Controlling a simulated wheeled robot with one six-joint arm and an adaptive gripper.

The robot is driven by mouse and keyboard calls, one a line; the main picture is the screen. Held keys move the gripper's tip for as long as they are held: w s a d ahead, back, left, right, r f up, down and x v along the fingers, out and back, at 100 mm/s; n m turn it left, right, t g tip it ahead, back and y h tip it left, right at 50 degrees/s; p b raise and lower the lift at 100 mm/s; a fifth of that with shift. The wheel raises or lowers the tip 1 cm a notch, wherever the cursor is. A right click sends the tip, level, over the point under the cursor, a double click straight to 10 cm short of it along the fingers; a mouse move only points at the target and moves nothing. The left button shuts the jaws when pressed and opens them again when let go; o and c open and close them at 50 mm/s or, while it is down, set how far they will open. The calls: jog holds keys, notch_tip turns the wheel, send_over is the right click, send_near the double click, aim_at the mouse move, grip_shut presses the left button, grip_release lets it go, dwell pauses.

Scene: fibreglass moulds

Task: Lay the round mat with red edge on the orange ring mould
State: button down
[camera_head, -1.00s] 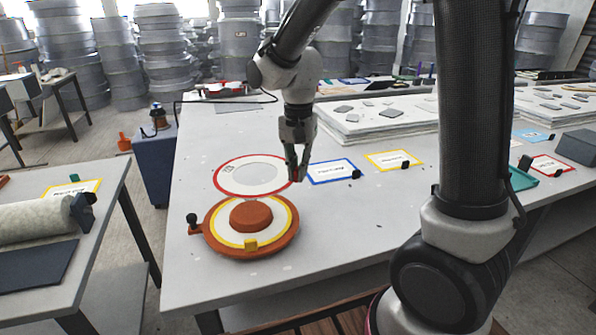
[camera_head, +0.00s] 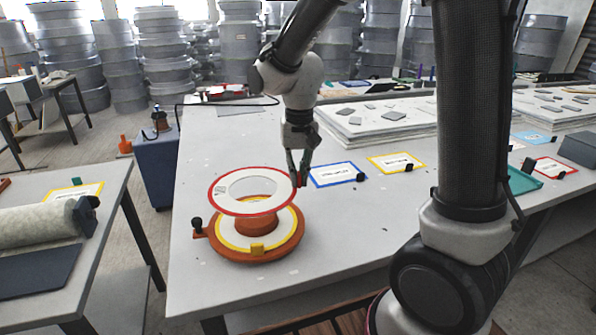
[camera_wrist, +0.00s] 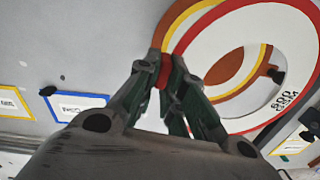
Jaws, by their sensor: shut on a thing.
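The round mat with red edge (camera_head: 250,207) is a flat white ring with a central hole. It also shows in the wrist view (camera_wrist: 213,50). My gripper (camera_head: 299,180) is shut on its right rim in the head view; the red edge sits between the fingertips in the wrist view (camera_wrist: 163,74). The mat is held about level above the orange ring mould (camera_head: 287,246), shifted toward its far side. It hides part of the mould's raised orange centre (camera_head: 257,222). The mould carries a white ring with a yellow edge (camera_head: 287,231).
The mould has a black-knobbed handle (camera_head: 197,223) on its left and stands near the table's front left. A blue-edged card (camera_head: 337,174) and a yellow-edged card (camera_head: 396,162) lie to the right. White stacked slabs (camera_head: 380,124) stand behind them.

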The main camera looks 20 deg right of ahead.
aim_at(298, 217)
jog(key=shift+f, duration=4.9)
jog(key=shift+f, duration=0.25)
jog(key=c, duration=1.5)
grip_release()
jog(key=shift+o, duration=0.2)
notch_tip(298, 217, up, 12)
jog(key=shift+d+r, duration=0.1)
